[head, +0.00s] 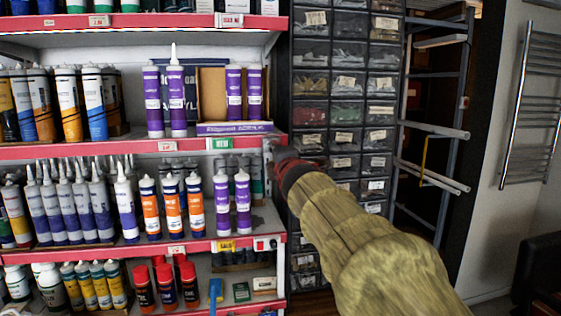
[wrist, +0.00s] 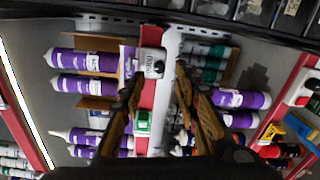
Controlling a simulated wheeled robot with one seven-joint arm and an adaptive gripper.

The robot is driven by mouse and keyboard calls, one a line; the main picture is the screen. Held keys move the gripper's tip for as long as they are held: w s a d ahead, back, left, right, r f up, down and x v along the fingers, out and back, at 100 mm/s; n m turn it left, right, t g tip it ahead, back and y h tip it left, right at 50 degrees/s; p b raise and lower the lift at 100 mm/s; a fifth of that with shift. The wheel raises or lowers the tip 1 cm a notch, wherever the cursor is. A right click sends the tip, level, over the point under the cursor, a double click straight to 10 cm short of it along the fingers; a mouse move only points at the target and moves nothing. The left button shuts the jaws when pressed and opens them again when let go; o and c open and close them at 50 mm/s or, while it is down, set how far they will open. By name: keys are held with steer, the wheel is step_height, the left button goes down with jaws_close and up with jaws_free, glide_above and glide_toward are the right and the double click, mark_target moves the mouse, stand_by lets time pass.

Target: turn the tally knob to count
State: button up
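A small white box (wrist: 152,62) with dark lettering and a small black knob (wrist: 158,67) sits on a red shelf edge in the wrist view. The lettering is too small to read surely, and the knob's setting cannot be told. My gripper (wrist: 159,76) is open, its two fingers on either side of the box's near end, with nothing held between them. I cannot tell whether a finger touches the box. In the head view my gripper (head: 272,150) is at the right end of the middle shelf, and it and my arm hide the box there.
Purple cartridges (head: 165,100) stand on the shelf left of my gripper. A green tag (wrist: 143,122) is on the same shelf edge (head: 100,150). Another white device (head: 266,243) is on the lower shelf edge. Drawer cabinets (head: 345,80) stand close on the right.

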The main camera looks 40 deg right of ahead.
steer(key=v, duration=0.8)
steer(key=shift+f, duration=0.15)
steer(key=s+d+f+m+g+h, duration=0.2)
steer(key=s+d+f+m+g, duration=0.25)
steer(key=f+m, duration=0.4)
steer(key=s+a+f+m+g+y, duration=0.25)
steer(key=s+a+f+m, duration=0.2)
steer(key=f, duration=0.55)
steer(key=s+a+f+m+g+y+p, duration=0.1)
steer(key=s+a+f+m+g+y, duration=0.25)
steer(key=a+f, duration=0.8)
steer(key=s+a+f+n+y+p, duration=0.1)
steer(key=s+a+y, duration=0.1)
steer(key=a, duration=0.7)
steer(key=s+a+f+n+t+y+p, duration=0.1)
steer(key=s+a, duration=0.4)
steer(key=a, duration=0.5)
steer(key=shift+s+a+n+y, duration=0.2)
steer(key=shift+n+y, duration=0.25)
steer(key=shift+y, duration=0.55)
